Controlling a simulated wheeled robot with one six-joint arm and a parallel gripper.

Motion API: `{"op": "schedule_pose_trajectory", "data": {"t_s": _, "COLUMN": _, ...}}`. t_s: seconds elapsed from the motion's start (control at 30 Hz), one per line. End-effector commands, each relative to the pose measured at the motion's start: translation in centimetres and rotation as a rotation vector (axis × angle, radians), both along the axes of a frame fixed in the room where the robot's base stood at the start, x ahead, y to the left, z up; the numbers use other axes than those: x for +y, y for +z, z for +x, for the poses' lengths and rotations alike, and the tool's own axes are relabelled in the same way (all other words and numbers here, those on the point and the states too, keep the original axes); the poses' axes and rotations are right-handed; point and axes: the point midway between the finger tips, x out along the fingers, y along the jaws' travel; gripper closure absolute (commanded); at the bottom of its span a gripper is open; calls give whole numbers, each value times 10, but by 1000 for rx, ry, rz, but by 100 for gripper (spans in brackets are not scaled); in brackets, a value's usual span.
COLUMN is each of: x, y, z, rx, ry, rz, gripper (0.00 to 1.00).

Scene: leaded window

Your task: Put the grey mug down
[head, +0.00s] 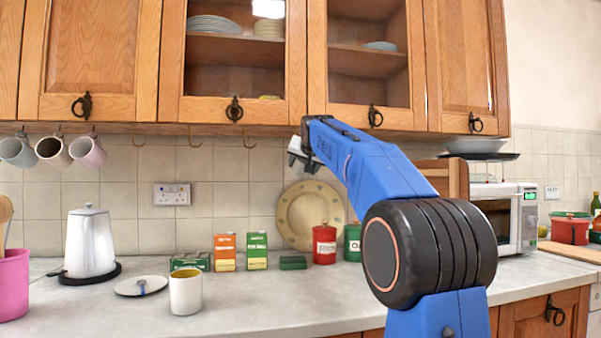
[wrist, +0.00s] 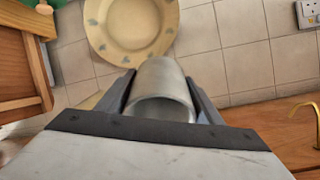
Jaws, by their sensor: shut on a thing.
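The grey mug (wrist: 162,92) sits between the two dark fingers of my gripper (wrist: 160,84) in the wrist view, its open mouth towards the camera. My gripper is shut on it. In the head view my gripper (head: 302,154) is high above the counter (head: 240,306), in front of the tiled wall and just below the wall cupboards. The mug cannot be made out clearly there. No surface touches the mug in the wrist view.
A white mug with a yellow inside (head: 185,292), a small plate (head: 140,286) and a kettle (head: 91,243) stand at left. Small boxes (head: 257,251), a red tin (head: 324,244) and a leaning plate (head: 300,212) stand behind. Mugs (head: 53,151) hang from hooks. The front middle counter is clear.

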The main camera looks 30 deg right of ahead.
Motion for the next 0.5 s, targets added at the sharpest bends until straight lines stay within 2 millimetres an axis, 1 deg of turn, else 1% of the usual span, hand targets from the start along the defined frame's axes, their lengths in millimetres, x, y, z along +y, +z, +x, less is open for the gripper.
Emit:
{"op": "schedule_pose_trajectory", "data": {"t_s": 0.03, "x": 8, "y": 1, "z": 2, "rx": 0, "ry": 4, "rz": -2, "gripper": 71}}
{"op": "schedule_pose_trajectory", "data": {"t_s": 0.07, "x": 12, "y": 1, "z": 3, "rx": 0, "ry": 4, "rz": -2, "gripper": 71}}
{"op": "schedule_pose_trajectory", "data": {"t_s": 0.13, "x": 11, "y": -10, "z": 2, "rx": 2, "ry": 0, "rz": 1, "gripper": 71}}
{"op": "schedule_pose_trajectory", "data": {"t_s": 0.2, "x": 10, "y": -15, "z": 2, "rx": 0, "ry": 0, "rz": 0, "gripper": 71}}
{"op": "schedule_pose_trajectory", "data": {"t_s": 0.43, "x": 10, "y": -17, "z": 2, "rx": -1, "ry": 1, "rz": 0, "gripper": 71}}
{"op": "schedule_pose_trajectory", "data": {"t_s": 0.47, "x": 10, "y": -17, "z": 3, "rx": 0, "ry": 0, "rz": 0, "gripper": 37}}
{"op": "schedule_pose_trajectory", "data": {"t_s": 0.5, "x": 10, "y": -17, "z": 3, "rx": 0, "ry": 0, "rz": 0, "gripper": 28}}
